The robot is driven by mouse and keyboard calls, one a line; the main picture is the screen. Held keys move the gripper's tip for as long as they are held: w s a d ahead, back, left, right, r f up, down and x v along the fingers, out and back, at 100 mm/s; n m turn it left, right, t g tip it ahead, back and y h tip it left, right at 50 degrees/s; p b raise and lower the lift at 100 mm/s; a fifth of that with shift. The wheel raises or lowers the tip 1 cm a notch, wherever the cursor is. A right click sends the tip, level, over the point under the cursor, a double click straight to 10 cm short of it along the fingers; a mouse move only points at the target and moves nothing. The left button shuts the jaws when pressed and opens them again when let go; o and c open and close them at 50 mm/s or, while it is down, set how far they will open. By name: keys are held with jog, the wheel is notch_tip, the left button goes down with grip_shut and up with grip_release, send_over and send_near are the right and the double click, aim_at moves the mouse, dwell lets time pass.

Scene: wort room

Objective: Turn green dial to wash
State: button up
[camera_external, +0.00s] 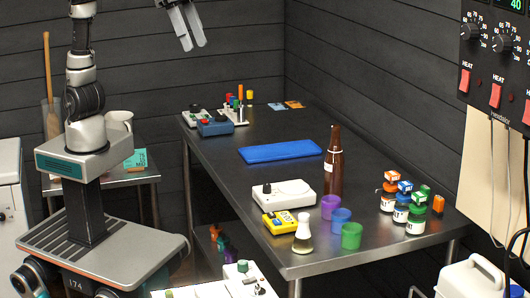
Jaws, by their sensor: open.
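My gripper (194,45) hangs at the top of the external view, its two fingers apart and pointing down, with nothing between them. It appears high above the steel table, apart from every dial. A small green knob (168,293) shows at the bottom edge, on a pale device that is mostly cut off. Any wash marking on it is too small or out of frame. A grey box (194,117) with small dark knobs stands at the table's far left end; their colours are hard to tell.
The steel table (225,180) holds a blue mat (280,151), a brown bottle (333,170), a white device (283,194), a yellow meter (285,221), a flask (302,235), coloured cups and several jars. A heater panel (490,70) hangs at right. The table's middle left is clear.

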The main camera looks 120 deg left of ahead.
jog(key=w+d+f+b, duration=0.2)
jog(key=w+d+f, duration=0.1)
jog(key=w+d, duration=0.3)
jog(key=b, duration=0.3)
send_over(242, 262)
jog(key=s, duration=0.7)
notch_tip(242, 262, down, 33)
jog(key=x, duration=1.7)
jog(key=shift+s+a+f, duration=0.1)
jog(key=shift+s+a, duration=0.1)
jog(key=shift+s, duration=0.05)
grip_shut()
